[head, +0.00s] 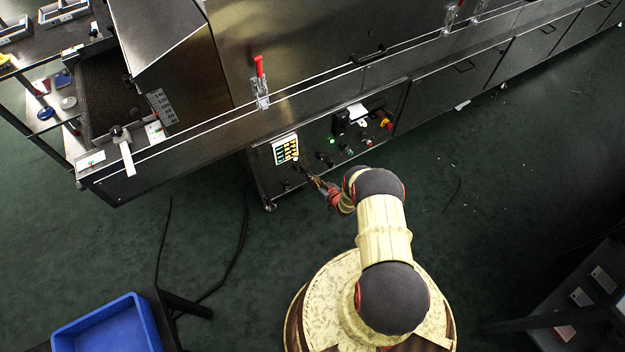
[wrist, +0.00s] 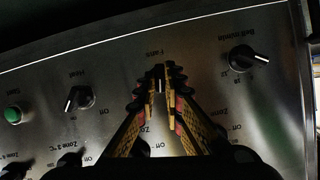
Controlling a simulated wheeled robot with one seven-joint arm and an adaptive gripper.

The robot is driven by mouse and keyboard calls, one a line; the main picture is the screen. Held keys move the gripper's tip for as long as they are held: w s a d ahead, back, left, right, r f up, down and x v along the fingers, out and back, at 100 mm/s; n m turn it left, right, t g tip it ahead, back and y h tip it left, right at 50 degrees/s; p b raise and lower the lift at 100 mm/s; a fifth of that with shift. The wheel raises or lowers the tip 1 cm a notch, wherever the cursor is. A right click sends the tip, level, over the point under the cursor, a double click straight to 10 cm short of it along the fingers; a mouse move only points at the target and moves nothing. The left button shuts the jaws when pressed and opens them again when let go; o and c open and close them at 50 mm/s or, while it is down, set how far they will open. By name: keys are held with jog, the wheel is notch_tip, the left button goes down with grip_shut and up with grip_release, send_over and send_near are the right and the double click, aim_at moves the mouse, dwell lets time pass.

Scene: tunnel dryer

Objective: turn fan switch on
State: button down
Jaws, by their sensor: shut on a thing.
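The fan switch (wrist: 159,72) is a dark rotary knob with a pale pointer line on the metal control panel (wrist: 205,85). The fingers hide most of the knob. In the head view my gripper (head: 309,178) reaches the lower left part of the dryer's control panel (head: 350,158); the knob itself is too small to tell there.
A heat knob (wrist: 79,98) and a green start button (wrist: 13,114) are to the left. A belt speed knob (wrist: 242,58) is to the right. More zone knobs sit below. A red emergency button (head: 387,124) is on the panel. The floor around my base is mostly clear.

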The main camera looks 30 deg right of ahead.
jog(key=m+y, duration=0.1)
jog(key=m, duration=0.1)
jog(key=m+y, duration=0.1)
jog(key=m, duration=0.1)
jog(key=shift+w+d+t+y, duration=0.15)
jog(key=shift+d+t+y, duration=0.15)
dwell(0.5)
jog(key=c, duration=1.9)
grip_release()
jog(key=shift+f, duration=0.1)
jog(key=v, duration=1.2)
